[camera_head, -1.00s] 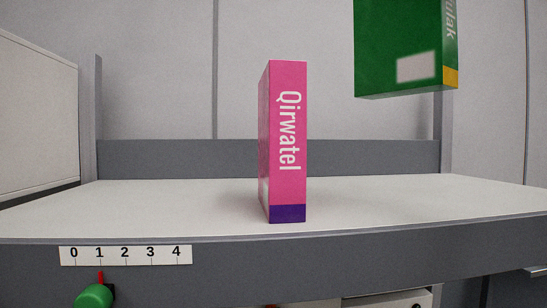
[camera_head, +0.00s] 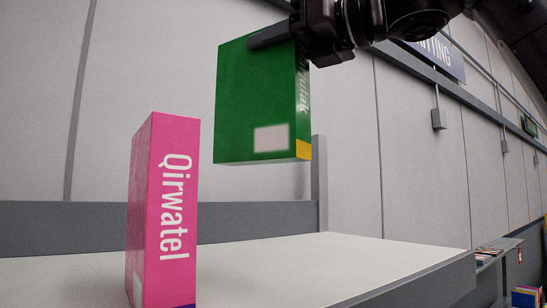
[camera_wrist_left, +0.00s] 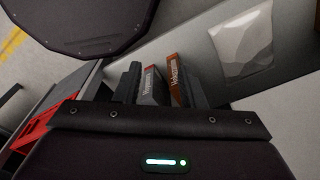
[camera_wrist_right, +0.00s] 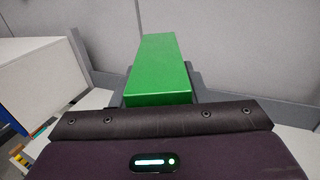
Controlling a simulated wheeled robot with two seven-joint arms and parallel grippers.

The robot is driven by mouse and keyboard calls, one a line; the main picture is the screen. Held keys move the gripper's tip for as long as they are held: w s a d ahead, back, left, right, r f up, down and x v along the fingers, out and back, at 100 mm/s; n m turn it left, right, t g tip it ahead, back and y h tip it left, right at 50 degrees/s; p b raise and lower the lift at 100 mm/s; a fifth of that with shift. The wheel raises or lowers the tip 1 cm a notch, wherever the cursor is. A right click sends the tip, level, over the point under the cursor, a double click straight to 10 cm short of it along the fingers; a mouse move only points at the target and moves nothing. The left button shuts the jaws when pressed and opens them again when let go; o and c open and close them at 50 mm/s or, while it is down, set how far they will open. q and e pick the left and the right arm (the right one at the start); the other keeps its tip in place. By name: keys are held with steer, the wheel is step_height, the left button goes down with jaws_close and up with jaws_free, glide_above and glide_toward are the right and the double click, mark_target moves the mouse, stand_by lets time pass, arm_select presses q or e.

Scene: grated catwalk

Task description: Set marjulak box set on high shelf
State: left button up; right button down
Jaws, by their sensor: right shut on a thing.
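The green marjulak box (camera_head: 258,95) is upright in the head view, with a white label and a yellow corner; part of its name shows on the side. My right gripper (camera_head: 275,32) is shut on its upper part. The box hangs above the back of the white shelf board (camera_head: 330,262), clear of it. It also shows in the right wrist view (camera_wrist_right: 160,70) between the fingers. A pink Qirwatel box (camera_head: 165,210) stands upright on the shelf, left of the green box. My left gripper (camera_wrist_left: 162,82) shows only in its wrist view, with its fingers apart and seemingly nothing held.
A grey rail (camera_head: 60,225) runs along the shelf's back, with a post (camera_head: 320,185) at its end. The board right of the pink box is bare. Two boxes (camera_wrist_left: 163,82) show beyond my left fingers. A lower rack (camera_head: 490,262) stands far right.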

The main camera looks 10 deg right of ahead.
mark_target(281, 161)
steer(key=f, duration=1.2)
steer(key=shift+s+d+f, duration=0.3)
step_height(281, 161, down, 3)
steer(key=shift+a+f, duration=0.15)
steer(key=shift+f, duration=0.05)
arm_select(q)
steer(key=shift+s+d, duration=0.15)
steer(key=shift+d, duration=0.15)
arm_select(e)
steer(key=shift+f, duration=0.2)
arm_select(q)
steer(key=shift+a, duration=0.15)
arm_select(e)
steer(key=c, duration=0.8)
jaws_free()
steer(key=shift+c, duration=0.2)
arm_select(q)
steer(key=shift+f+b, duration=2.25)
arm_select(e)
steer(key=v, duration=1.2)
